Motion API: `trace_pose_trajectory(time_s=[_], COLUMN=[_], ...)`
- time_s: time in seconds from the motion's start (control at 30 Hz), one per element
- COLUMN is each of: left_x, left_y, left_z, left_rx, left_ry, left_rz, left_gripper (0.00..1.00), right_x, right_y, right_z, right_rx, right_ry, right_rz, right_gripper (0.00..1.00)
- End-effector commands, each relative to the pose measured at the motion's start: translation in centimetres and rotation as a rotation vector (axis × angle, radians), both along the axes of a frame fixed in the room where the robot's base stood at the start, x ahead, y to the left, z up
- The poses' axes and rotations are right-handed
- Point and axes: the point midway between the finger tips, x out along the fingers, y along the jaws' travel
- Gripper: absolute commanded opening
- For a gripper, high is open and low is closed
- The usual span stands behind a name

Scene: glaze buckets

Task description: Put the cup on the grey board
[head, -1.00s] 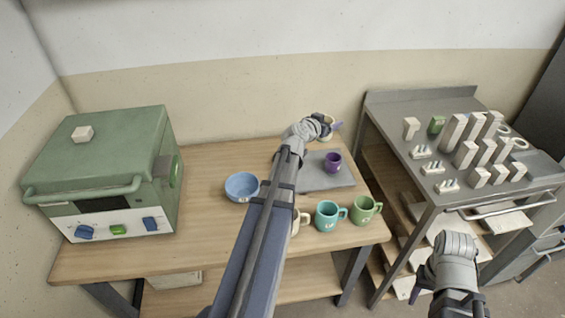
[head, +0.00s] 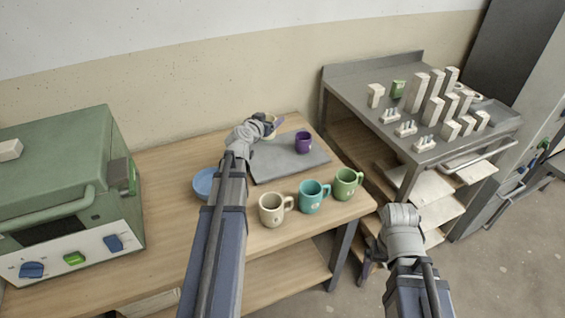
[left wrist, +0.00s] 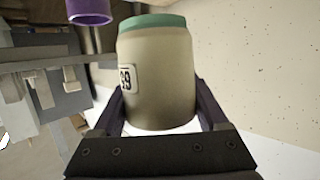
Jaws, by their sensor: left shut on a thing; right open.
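My left gripper (head: 272,128) is shut on a beige cup (head: 268,119), at the back edge of the grey board (head: 268,171). In the left wrist view the held beige cup (left wrist: 157,75) fills the middle between the fingers, with a teal rim band and a dark number label. Whether it touches the board is not clear. A purple cup (head: 303,144) stands on the board to the right of the gripper, and also shows at the top of the left wrist view (left wrist: 88,10). My right gripper (head: 368,268) is open and empty, right of the wooden table.
A cream mug (head: 271,210), teal mug (head: 312,197) and green mug (head: 347,184) stand along the table's front. A blue bowl (head: 204,184) is partly behind my left arm. A green kiln (head: 60,180) stands left; a grey metal table (head: 350,92) with several blocks stands right.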

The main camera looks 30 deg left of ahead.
Motion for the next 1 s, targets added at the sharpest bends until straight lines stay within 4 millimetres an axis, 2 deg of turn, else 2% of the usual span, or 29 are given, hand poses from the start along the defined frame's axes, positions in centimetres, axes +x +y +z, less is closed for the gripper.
trace_pose_trajectory(time_s=[0.03,0.23,0.37,0.7,1.0], left_x=[0.0,0.0,0.0,0.0,0.0], left_y=[-0.1,-0.2,-0.2,-0.2,-0.2], left_z=[-1.4,-1.4,-2.5,-7.4,-7.9], left_rx=[0.000,0.000,0.000,0.000,0.000], left_ry=[-0.001,-0.001,-0.001,-0.001,-0.001], left_rz=[0.001,0.003,0.003,0.002,0.002], left_gripper=[0.10,0.10,0.10,0.10,0.10], right_x=[0.0,0.0,0.0,0.0,0.0], right_y=[0.0,0.0,0.0,0.0,0.0], right_z=[-1.4,-1.4,-2.5,-7.4,-7.9], right_rx=[0.000,0.000,0.000,0.000,0.000], right_ry=[0.000,0.000,0.000,0.000,0.000], right_rz=[0.000,0.000,0.000,0.001,0.001], right_gripper=[1.00,1.00,1.00,1.00,1.00])
